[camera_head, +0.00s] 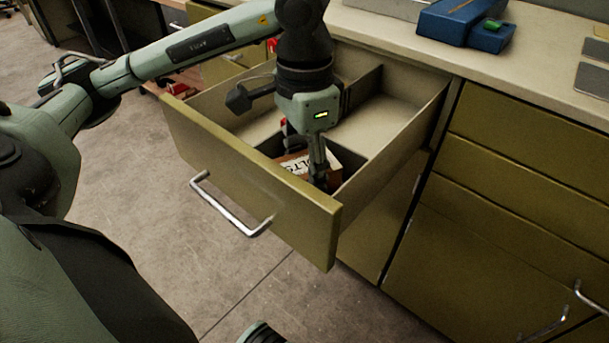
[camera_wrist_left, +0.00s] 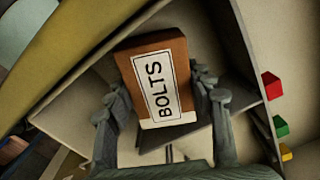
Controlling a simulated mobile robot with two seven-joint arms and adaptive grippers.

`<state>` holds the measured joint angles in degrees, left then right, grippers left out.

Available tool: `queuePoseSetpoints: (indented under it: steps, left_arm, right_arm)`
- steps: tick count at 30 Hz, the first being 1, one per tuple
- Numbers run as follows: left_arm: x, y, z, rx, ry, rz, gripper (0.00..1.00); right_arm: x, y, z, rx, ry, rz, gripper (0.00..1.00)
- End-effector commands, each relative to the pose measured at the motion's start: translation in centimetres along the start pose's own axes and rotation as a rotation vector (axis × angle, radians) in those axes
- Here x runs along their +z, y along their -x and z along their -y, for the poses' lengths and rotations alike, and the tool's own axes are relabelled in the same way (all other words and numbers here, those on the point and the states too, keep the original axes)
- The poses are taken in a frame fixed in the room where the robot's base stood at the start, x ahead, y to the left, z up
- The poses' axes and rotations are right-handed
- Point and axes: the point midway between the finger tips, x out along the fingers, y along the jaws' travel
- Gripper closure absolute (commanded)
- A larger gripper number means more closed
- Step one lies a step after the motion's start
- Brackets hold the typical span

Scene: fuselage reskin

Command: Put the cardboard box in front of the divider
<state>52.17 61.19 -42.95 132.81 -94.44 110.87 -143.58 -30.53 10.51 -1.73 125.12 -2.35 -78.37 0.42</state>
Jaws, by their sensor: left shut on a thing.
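The cardboard box (camera_head: 296,163) is brown with a white label reading BOLTS. It is low inside the open drawer (camera_head: 250,172), in the front part behind the drawer's front panel. My left gripper (camera_head: 320,180) reaches down into the drawer and is shut on the box. In the left wrist view the box (camera_wrist_left: 158,84) sits between the fingers, slightly tilted, label towards the camera. The dark divider (camera_head: 350,159) crosses the drawer just behind the box; the gripper partly hides both. Whether the box touches the drawer floor cannot be told. My right gripper is not in view.
Another partition (camera_head: 366,84) divides the rear of the drawer, whose bare floor (camera_head: 385,115) shows. The worktop (camera_head: 400,27) above holds a blue case (camera_head: 465,22). Small red, green and yellow pieces show in the left wrist view (camera_wrist_left: 280,127). The drawer handle (camera_head: 228,208) projects forward.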

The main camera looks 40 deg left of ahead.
Motion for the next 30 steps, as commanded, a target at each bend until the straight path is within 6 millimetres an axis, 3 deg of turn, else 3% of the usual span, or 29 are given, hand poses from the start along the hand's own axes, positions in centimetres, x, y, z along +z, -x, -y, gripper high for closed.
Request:
queuePoseSetpoints:
  steps: [4, 21, 22, 27, 30]
  left_arm:
    - [0.0, -1.3, 0.0, -0.001, -0.001, -0.001, 0.95]
    - [-0.1, -1.6, 0.0, -0.001, 0.0, -0.003, 0.95]
    - [0.0, -1.7, 0.0, 0.0, -0.001, -0.001, 0.46]
    - [0.0, -1.6, 0.0, 0.0, -0.001, -0.001, 0.27]
    - [0.0, -1.6, 0.0, 0.0, -0.001, -0.001, 0.27]
  right_arm:
    - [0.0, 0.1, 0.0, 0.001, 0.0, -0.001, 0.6]
    - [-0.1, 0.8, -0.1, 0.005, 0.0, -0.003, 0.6]
    - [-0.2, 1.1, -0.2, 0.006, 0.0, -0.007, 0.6]
    - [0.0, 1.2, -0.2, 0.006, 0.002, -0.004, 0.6]
    - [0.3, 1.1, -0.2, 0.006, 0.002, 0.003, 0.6]
